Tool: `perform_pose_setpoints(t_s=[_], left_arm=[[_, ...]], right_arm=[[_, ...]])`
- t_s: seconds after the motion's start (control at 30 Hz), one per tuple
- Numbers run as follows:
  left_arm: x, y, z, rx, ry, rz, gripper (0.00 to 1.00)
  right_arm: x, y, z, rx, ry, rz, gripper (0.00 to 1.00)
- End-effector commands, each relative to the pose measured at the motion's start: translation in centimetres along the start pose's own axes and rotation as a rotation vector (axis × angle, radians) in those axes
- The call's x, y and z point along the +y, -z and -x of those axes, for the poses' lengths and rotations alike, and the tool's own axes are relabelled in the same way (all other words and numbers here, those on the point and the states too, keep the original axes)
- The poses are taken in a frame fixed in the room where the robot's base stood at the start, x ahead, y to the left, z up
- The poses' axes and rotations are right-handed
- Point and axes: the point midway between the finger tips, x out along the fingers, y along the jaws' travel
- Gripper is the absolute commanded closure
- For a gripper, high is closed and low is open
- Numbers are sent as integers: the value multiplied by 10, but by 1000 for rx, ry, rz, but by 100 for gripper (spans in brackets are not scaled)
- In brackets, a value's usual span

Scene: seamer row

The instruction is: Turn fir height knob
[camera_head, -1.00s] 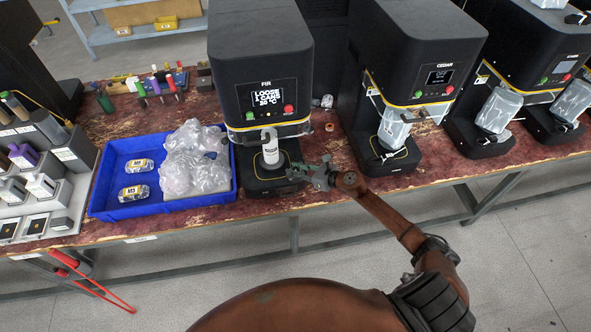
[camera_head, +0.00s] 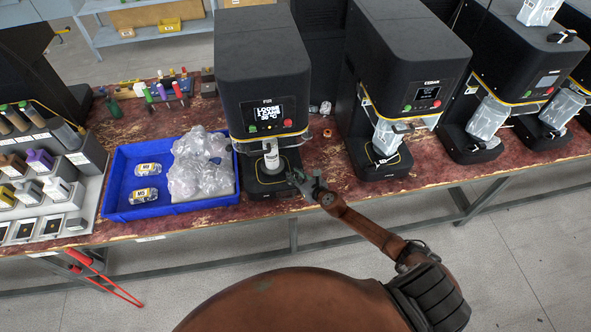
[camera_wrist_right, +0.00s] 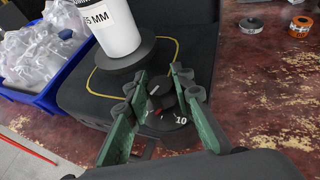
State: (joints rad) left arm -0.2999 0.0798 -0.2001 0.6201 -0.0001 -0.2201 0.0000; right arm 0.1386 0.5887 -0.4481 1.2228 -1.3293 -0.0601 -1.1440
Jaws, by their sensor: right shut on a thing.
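The FIR machine (camera_head: 262,75) is a black seamer with a lit screen, a green and a red button. A white can (camera_head: 271,157) stands upright on its round plate, and its label ends in "5 MM" in the right wrist view (camera_wrist_right: 95,18). The FIR height knob (camera_wrist_right: 166,103) is a dark dial at the base front, with a red mark and a "10" beside it. My right gripper (camera_head: 297,179) has its green fingers on either side of the knob in the wrist view (camera_wrist_right: 160,82), shut on it. My left gripper is not in view.
A blue tray (camera_head: 113,187) with bagged parts and small labelled packs stands left of FIR. The CEDAR machine (camera_head: 405,75) and other seamers stand to the right. An orange roll (camera_wrist_right: 299,27) lies on the red worn bench.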

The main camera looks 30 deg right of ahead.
Motion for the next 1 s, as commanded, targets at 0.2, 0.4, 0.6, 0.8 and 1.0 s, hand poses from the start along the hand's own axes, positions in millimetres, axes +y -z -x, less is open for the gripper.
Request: perform_pose_setpoints(t_s=[0.2, 0.4, 0.6, 0.8, 1.0], left_arm=[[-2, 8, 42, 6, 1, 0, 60], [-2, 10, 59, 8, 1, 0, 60], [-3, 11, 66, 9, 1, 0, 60], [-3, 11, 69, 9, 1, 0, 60], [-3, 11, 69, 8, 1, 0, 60]], right_arm=[[3, -5, 2, 2, 149, -68, 100], [3, -3, 0, 0, 265, -114, 100], [2, -1, 0, 1, 340, -143, 100], [1, 0, 0, 0, 373, -156, 100], [1, 0, -1, 0, 379, -158, 100]])
